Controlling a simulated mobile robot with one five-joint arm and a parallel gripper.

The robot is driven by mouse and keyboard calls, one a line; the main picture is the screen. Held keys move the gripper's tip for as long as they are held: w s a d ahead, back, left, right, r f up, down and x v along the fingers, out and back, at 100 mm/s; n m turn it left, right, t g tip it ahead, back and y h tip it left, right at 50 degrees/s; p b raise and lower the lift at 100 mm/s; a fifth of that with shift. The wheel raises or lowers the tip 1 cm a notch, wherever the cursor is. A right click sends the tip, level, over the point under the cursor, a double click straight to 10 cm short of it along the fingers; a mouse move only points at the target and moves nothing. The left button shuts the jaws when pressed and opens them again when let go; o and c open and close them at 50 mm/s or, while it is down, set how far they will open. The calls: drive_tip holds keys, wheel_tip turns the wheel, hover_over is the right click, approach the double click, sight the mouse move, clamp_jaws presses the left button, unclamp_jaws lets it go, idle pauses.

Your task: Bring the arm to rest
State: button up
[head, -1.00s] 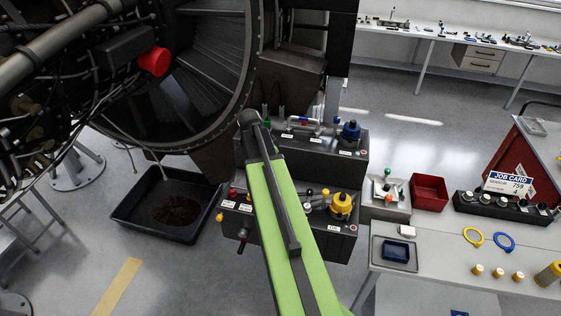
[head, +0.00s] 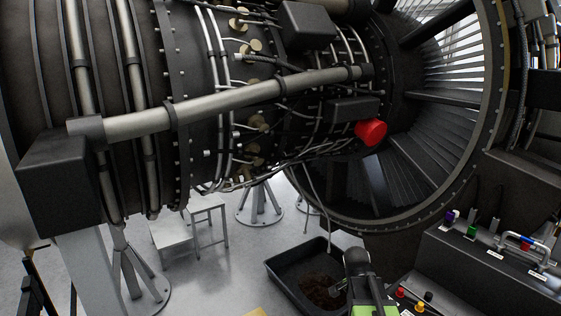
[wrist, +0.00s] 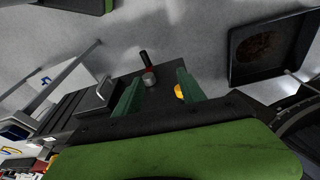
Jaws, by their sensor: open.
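My arm (head: 368,309), green and black, shows at the bottom of the head view, just right of the black drip tray. In the wrist view my gripper (wrist: 158,95) is open, its two green fingers apart with nothing held between them. A dark lever with a metal knob (wrist: 149,76) shows between the fingers, on the edge of a dark control box. A yellow knob (wrist: 179,92) shows beside the right finger. I cannot tell how far the fingers are from either.
A large engine (head: 260,110) with pipes and a red cap (head: 371,132) fills the head view. The drip tray (head: 285,262) with dark liquid lies on the floor. A dark control box (head: 470,262) stands at the right. Grey steps (head: 190,237) and stands are at the left; floor between is clear.

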drive_tip(key=s+a+f+n+y+b, duration=0.1)
drive_tip(key=s+a+f+n, duration=0.1)
drive_tip(key=a+n, duration=0.3)
drive_tip(key=s+a+f+n+y, duration=0.1)
drive_tip(key=s+a+f+n, duration=0.1)
drive_tip(key=s+a+n, duration=0.2)
drive_tip(key=a+n, duration=0.2)
drive_tip(key=n, duration=0.1)
drive_tip(key=shift+a+f+n+g+y+b, duration=0.2)
drive_tip(key=shift+f+n+g+y+b, duration=0.1)
drive_tip(key=shift+f+n+b, duration=0.1)
drive_tip(key=shift+c, duration=0.5)
